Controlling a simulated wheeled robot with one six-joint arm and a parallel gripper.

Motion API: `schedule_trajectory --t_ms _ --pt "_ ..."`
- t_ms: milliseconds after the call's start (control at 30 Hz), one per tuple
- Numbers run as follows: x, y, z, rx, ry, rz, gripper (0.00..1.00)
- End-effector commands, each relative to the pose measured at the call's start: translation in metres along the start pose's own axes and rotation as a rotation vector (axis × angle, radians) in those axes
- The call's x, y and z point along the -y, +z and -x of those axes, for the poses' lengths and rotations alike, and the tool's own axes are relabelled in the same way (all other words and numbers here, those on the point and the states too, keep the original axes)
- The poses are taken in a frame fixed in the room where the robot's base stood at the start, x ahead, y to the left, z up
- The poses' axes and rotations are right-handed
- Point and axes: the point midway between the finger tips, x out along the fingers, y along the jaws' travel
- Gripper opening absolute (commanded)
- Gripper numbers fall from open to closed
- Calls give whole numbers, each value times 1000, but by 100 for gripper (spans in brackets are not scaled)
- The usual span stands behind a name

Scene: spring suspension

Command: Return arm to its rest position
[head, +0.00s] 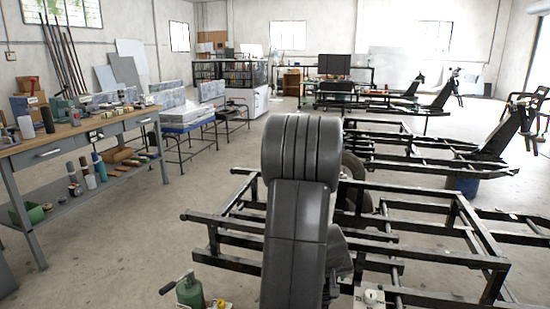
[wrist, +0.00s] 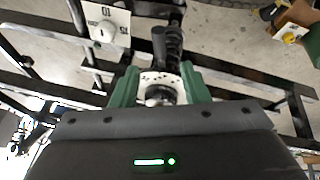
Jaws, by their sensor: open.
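In the wrist view, my gripper (wrist: 160,82) shows as two green fingers spread apart, open. A dark spring suspension part (wrist: 173,45) with a coil and a cylinder beside it lies just beyond the fingertips. A white speckled piece (wrist: 160,78) with a round metal part shows between the fingers; I cannot tell whether anything touches them. In the head view, my arm (head: 296,220) rises bent in front of the black frame, and my gripper is hidden behind it.
A black tubular frame (head: 455,198) surrounds my arm, with more frames behind. A white numbered plate (wrist: 107,25) sits left of the spring.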

Motion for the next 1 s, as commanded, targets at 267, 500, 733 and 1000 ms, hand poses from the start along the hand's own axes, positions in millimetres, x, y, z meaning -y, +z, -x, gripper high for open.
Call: schedule_trajectory --t_ms 267,500,733,1000 --pt "0 2 -61 1 0 -2 41" --pt "4 -1 -92 1 9 -21 41" --pt "9 -2 -88 15 28 -70 41" --pt "9 -3 -87 16 30 -74 41"
